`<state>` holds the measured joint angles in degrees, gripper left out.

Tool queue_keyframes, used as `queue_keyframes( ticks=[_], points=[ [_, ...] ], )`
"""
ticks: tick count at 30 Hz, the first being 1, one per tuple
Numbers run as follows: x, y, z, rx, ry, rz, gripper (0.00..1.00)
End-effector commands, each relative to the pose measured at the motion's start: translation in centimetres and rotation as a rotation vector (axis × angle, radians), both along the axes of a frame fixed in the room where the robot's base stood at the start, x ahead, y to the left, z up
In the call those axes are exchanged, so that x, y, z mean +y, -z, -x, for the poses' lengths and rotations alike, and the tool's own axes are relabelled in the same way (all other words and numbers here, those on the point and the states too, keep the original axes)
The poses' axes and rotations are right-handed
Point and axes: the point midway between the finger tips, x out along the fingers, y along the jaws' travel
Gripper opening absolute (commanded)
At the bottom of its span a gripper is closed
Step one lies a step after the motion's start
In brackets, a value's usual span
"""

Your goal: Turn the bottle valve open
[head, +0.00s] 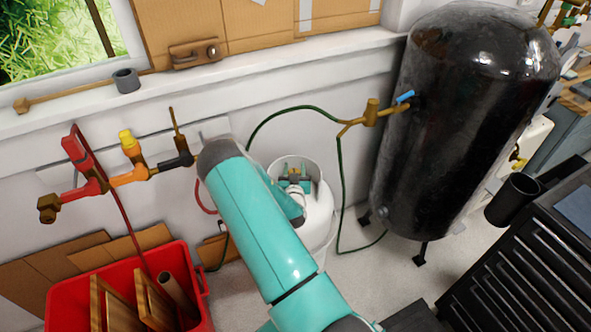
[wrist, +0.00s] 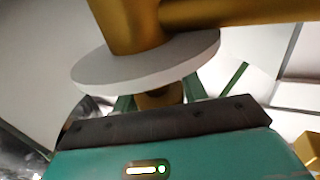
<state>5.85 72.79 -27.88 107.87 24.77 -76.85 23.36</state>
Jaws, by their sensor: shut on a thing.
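The white bottle (head: 318,222) stands on the floor against the wall, partly hidden behind my arm. My gripper (head: 295,172) is at its top, with its two green fingers around the small brass-coloured bottle valve. In the wrist view, my gripper (wrist: 158,95) has one finger on each side of a brass stem. A pale round disc (wrist: 150,65) and a brass body (wrist: 125,25) lie beyond the fingertips. The fingers are shut on the valve; the disc hides their tips. The valve's turn angle cannot be told.
A large black tank (head: 465,125) stands to the right, with a brass fitting (head: 371,112) and green hose. Red and brass pipework (head: 130,172) is on the wall at left. A red bin (head: 62,300) holds boards. A black drawer cabinet (head: 530,270) is at lower right.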

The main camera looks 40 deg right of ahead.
Motion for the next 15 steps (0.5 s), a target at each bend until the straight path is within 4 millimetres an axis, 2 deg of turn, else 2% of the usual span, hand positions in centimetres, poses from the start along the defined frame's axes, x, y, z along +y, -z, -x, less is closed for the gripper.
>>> queue_keyframes(
  ticks=[15],
  points=[
    [0.68,-0.08,-0.38,-0.003,-0.479,0.002,0.2]
  ],
)
